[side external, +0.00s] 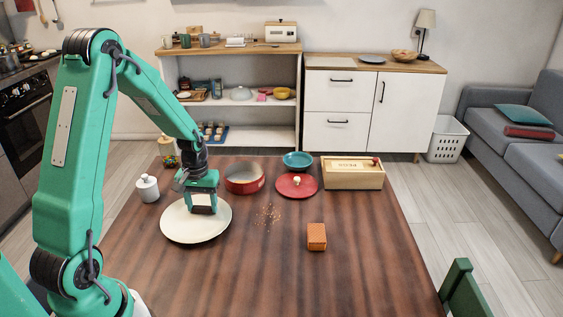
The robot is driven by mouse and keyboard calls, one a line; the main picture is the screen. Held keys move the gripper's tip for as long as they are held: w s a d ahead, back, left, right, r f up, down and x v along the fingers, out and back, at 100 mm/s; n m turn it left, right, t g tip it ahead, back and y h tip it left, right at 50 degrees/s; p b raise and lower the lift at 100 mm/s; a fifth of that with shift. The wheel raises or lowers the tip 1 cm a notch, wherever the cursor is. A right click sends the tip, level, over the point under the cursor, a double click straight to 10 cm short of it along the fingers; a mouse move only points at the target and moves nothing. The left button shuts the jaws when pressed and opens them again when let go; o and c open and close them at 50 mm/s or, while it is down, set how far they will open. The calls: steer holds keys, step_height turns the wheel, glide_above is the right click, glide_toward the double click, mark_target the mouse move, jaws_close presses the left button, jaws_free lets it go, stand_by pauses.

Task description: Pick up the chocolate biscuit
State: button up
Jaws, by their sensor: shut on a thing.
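My gripper (203,208) is low over the white plate (178,232) on the left of the table. It is shut on a small dark brown piece, which looks like the chocolate biscuit (203,210). The piece is mostly hidden by the jaws, and I cannot tell whether it touches the plate.
A red round tin (244,180) stands open right of my gripper, with a red knobbed lid (296,187) beside it. A teal bowl (297,161), a wooden bread box (353,174), a white jar (147,188), crumbs (268,214) and an orange-brown block (317,238) share the table. The front right is clear.

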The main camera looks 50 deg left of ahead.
mark_target(202, 207)
steer(key=shift+r, duration=0.15)
steer(key=shift+r, duration=0.85)
step_height(202, 207, up, 2)
steer(key=shift+r, duration=0.15)
steer(key=d+r, duration=0.6)
steer(key=d, duration=0.5)
steer(key=shift+s+d+r, duration=0.25)
steer(key=shift+d+r, duration=0.1)
steer(key=shift+w+a, duration=0.1)
steer(key=w+a+f, duration=0.1)
steer(key=w+a, duration=1.6)
steer(key=w, duration=0.3)
steer(key=shift+f+n, duration=0.25)
steer(key=shift+n, duration=0.15)
steer(key=shift+w+f, duration=0.1)
